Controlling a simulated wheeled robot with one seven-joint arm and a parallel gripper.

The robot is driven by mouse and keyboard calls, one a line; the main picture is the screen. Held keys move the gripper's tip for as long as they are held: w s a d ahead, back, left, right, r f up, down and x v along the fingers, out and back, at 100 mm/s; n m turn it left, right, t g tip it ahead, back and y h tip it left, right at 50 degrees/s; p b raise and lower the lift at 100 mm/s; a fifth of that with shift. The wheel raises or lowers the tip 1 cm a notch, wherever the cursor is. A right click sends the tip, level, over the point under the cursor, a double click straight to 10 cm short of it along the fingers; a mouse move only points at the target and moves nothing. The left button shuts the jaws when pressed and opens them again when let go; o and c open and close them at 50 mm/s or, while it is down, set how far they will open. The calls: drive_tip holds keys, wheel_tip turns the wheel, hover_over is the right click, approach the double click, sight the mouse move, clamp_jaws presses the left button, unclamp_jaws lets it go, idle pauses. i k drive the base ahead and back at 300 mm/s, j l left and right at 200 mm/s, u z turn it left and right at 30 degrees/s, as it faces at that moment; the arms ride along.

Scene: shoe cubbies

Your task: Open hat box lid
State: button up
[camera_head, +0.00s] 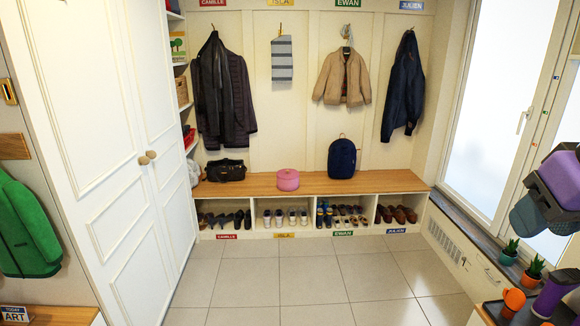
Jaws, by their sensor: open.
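A small round pink box (288,183), which I take to be the hat box, stands upright on the wooden bench top, near its middle. Its pink lid (288,174) sits on top and looks closed, with a small raised part on it. Parts of my arm show at the right edge of the view, far from the box. I cannot make out my gripper in this view.
A black bag (226,170) and a navy backpack (342,158) stand on the bench (390,182), left and right of the box, with gaps between. Cubbies below hold shoes. Potted plants (533,269) stand at the right. The tiled floor (290,275) is clear.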

sight(288, 174)
drive_tip(key=i, duration=0.9)
drive_tip(key=i+u, duration=0.1)
drive_tip(key=i, duration=0.8)
drive_tip(key=i+l, duration=0.15)
drive_tip(key=i, duration=0.75)
drive_tip(key=i+l+u, duration=0.1)
drive_tip(key=i, duration=0.75)
drive_tip(key=i+l+u, duration=0.15)
drive_tip(key=i+u, duration=0.2)
drive_tip(key=i+l+u, duration=0.35)
drive_tip(key=i, duration=0.15)
drive_tip(key=i+l+u, duration=0.3)
drive_tip(key=i, duration=0.1)
